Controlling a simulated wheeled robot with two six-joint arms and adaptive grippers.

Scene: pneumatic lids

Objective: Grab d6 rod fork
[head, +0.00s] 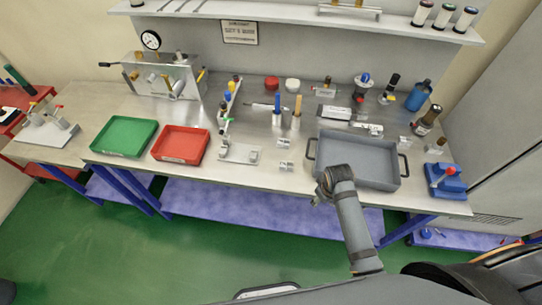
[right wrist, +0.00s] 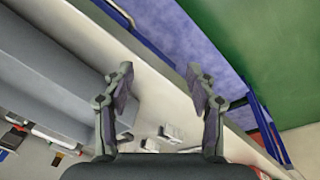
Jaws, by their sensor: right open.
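I cannot pick out the d6 rod fork for certain, as no label is readable. Two small pale metal pieces (head: 286,167) stand on the bench left of the grey tray, one behind the other. Small pale pieces (right wrist: 170,132) also show in the right wrist view, beyond and between my fingers. My right gripper (right wrist: 159,78) is open with nothing between its fingers. In the head view it hangs by the front left corner of the grey tray (head: 357,179), to the right of the small pieces. My left gripper is in neither view.
A red tray (head: 157,156) and a green tray (head: 102,151) lie to the left. A small fixture (head: 240,157) stands left of the small pieces. Bottles and tools line the back. A blue block (head: 447,183) sits at the right end.

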